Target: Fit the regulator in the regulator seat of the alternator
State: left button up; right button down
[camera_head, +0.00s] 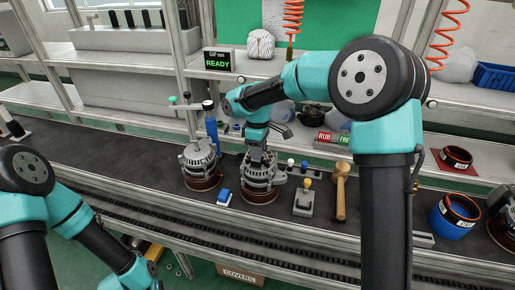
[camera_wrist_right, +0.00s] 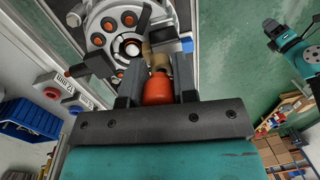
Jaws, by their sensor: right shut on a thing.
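In the head view my right gripper (camera_head: 257,160) points down at the top of the middle alternator (camera_head: 262,188), which stands on the dark bench. In the right wrist view the alternator (camera_wrist_right: 105,22) fills the top, a ring with several copper-coloured round parts. My right gripper (camera_wrist_right: 158,88) is shut on an orange-red part (camera_wrist_right: 158,90). A tan piece (camera_wrist_right: 158,62) shows just beyond it, near the alternator's edge. I cannot tell for certain that the held part is the regulator. The regulator seat is not clearly visible. My left arm is low at the left; its fingers cannot be made out.
A second alternator (camera_head: 200,165) stands to the left. A small blue block (camera_head: 223,197) lies between the two. A yellow-knobbed tool (camera_head: 304,204) and a wooden mallet (camera_head: 341,190) are to the right. A blue bin (camera_head: 452,220) is farther right. A display (camera_head: 219,60) reads READY.

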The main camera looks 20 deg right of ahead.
jog(key=shift+f, duration=0.5)
jog(key=c, duration=0.8)
grip_release()
jog(key=r, duration=0.5)
jog(key=w+r, duration=0.1)
jog(key=r, duration=0.5)
jog(key=w+r, duration=0.1)
jog(key=r, duration=0.5)
jog(key=shift+d+r, duration=0.15)
jog(key=shift+d, duration=0.2)
